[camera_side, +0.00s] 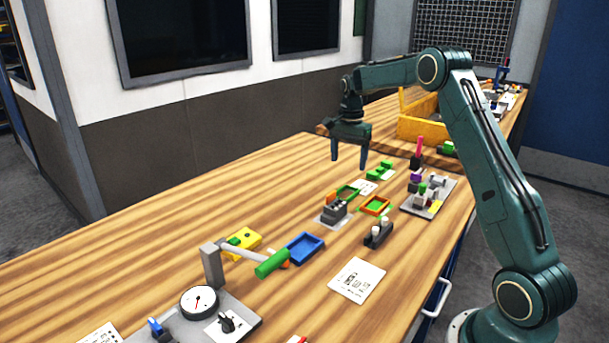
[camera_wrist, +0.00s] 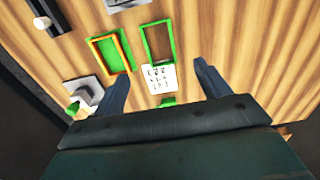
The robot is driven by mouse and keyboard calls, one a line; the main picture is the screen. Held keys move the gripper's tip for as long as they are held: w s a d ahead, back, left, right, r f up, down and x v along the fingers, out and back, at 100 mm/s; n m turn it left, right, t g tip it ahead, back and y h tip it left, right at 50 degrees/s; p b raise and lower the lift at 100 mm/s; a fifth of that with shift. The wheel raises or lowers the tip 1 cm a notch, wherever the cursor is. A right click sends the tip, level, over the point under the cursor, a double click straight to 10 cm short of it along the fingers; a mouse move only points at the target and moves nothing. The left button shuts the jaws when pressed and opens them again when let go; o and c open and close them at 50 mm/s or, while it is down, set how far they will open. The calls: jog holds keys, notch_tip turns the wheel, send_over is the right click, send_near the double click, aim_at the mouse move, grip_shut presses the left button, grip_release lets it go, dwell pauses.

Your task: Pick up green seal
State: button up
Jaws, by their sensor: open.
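The green seal looks to be the thin green rectangular frame (camera_side: 347,192) lying flat on the wooden bench. It also shows in the wrist view, where its left strip (camera_wrist: 147,45) is clear and wood shows through its middle. An orange frame (camera_side: 375,205) lies beside it on a green backing; in the wrist view the orange frame (camera_wrist: 92,55) is to its left. My gripper (camera_side: 349,164) is open and empty, raised above the bench. In the wrist view, the gap between my fingers (camera_wrist: 161,72) lies over a printed card, just below the green frame in the picture.
Green blocks (camera_side: 379,170) stand close behind the frame. A grey block (camera_side: 334,212) on a plate is in front of it. A tray of small parts (camera_side: 428,207) is to the right, a yellow bin (camera_side: 423,127) behind. A blue tray (camera_side: 304,249) lies nearer the camera.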

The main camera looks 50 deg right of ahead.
send_over(345, 196)
jog(key=shift+d+f, duration=0.1)
jog(key=shift+f, duration=2.35)
jog(key=shift+f, duration=2.6)
jog(key=c, duration=0.8)
